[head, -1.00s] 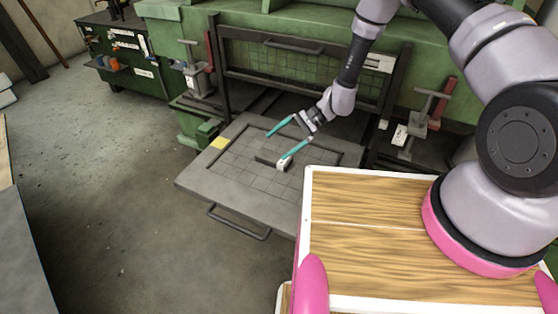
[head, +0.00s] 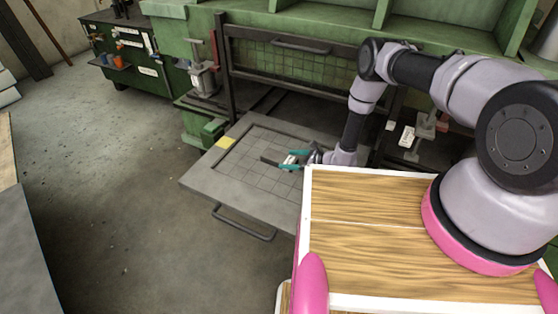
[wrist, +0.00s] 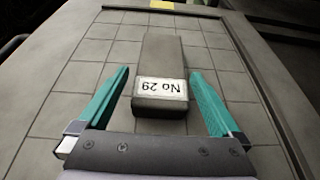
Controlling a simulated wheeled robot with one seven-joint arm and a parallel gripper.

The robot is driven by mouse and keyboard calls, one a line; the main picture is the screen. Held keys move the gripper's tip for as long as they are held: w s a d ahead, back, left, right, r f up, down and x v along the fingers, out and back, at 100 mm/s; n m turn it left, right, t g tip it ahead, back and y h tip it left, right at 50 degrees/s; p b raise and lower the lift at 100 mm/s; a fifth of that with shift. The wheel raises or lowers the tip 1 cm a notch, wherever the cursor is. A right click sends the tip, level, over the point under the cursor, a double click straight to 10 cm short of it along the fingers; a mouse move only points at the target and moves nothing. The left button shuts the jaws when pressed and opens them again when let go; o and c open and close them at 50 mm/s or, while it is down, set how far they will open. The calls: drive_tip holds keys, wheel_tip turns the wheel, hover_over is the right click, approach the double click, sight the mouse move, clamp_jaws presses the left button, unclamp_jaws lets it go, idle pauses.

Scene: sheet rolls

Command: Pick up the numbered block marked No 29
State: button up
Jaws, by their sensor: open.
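The numbered block (wrist: 160,60) is a long dark grey bar with a white label reading "No 29", upside down in the wrist view. It lies on the grey gridded plate (wrist: 60,100). In the head view the block (head: 270,161) shows near the middle of the plate (head: 205,180). My gripper (wrist: 162,82) is open, with one teal finger on each side of the block's labelled end. Gaps show between both fingers and the block. In the head view my gripper (head: 286,158) reaches in from the right, low over the plate.
A green machine frame (head: 200,125) stands behind. My wood-topped base is close on the right.

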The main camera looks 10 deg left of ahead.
sight(283, 158)
drive_tip(key=x, duration=0.5)
drive_tip(key=shift+w+a+f, duration=0.1)
drive_tip(key=shift+w+a, duration=0.15)
drive_tip(key=shift+a, duration=0.05)
drive_tip(key=shift+c, duration=0.3)
clamp_jaws()
